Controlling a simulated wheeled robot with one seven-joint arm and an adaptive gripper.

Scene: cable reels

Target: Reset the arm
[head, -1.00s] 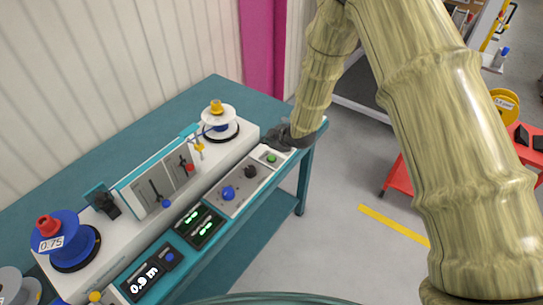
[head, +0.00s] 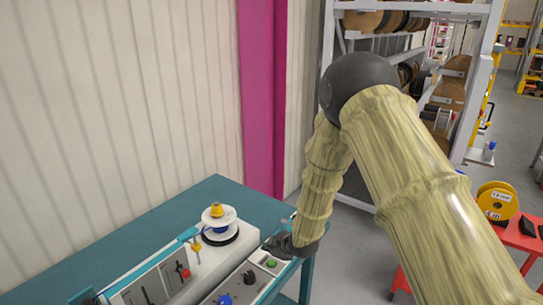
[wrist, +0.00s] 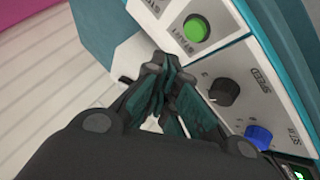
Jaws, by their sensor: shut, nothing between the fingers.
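My gripper (head: 279,243) is at the right end of the winding machine on the teal bench, close to its control panel. It is shut and empty in the wrist view (wrist: 163,75). In the wrist view the green start button (wrist: 196,28), a black speed knob (wrist: 223,91) and a blue knob (wrist: 259,137) are just to the right of the fingers. The green button (head: 271,264) also shows in the head view, just below the gripper. I cannot tell whether the fingertips touch the machine. My arm reaches down from the right.
The machine (head: 200,262) carries a white reel (head: 218,217) with a yellow top. The teal bench (head: 150,228) stands against a ribbed wall. A red cart (head: 515,240) with a yellow reel (head: 497,201) is at the right. Reel shelves (head: 400,17) stand behind. Floor between is clear.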

